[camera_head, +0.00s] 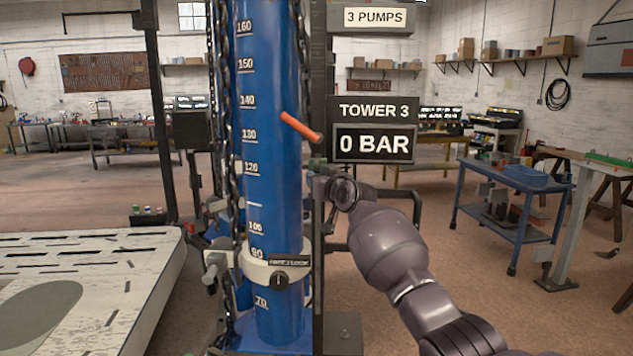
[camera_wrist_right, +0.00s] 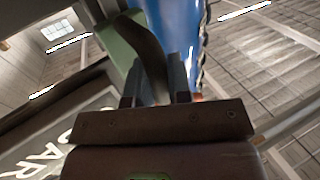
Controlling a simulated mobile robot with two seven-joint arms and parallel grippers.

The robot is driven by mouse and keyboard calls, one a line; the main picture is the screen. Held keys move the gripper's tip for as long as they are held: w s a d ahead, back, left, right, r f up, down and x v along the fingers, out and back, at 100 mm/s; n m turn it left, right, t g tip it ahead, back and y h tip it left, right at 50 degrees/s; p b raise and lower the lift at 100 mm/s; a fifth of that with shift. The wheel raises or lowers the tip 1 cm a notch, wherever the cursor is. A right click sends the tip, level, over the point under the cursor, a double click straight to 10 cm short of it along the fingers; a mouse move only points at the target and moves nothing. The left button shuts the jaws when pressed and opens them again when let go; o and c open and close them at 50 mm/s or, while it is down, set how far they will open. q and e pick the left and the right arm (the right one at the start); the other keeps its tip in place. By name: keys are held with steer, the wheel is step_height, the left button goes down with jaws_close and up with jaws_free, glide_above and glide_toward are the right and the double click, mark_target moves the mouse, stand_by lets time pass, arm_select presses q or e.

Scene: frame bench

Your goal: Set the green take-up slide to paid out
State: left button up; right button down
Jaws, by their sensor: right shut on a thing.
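My right arm reaches up to the right side of the blue tower column (camera_head: 270,200), with its gripper (camera_head: 320,178) beside the dark post under the TOWER 3 sign. My left gripper is not in view.
An orange-red lever (camera_head: 300,127) sticks out from the column above my gripper. A display (camera_head: 374,145) reads 0 BAR. A pale collar (camera_head: 272,268) with a black knob rings the column lower down. A chain hangs at its left. A blue cart (camera_head: 512,180) stands at right.

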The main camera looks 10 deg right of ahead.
steer(key=shift+r, duration=0.5)
steer(key=c, duration=1.1)
jaws_free()
steer(key=shift+a, duration=0.1)
steer(key=shift+o, duration=0.2)
steer(key=shift+f, duration=0.1)
steer(key=shift+s+f, duration=0.1)
steer(key=shift+s, duration=0.05)
steer(key=v, duration=1)
steer(key=shift+s+d, duration=0.25)
steer(key=shift+s, duration=0.1)
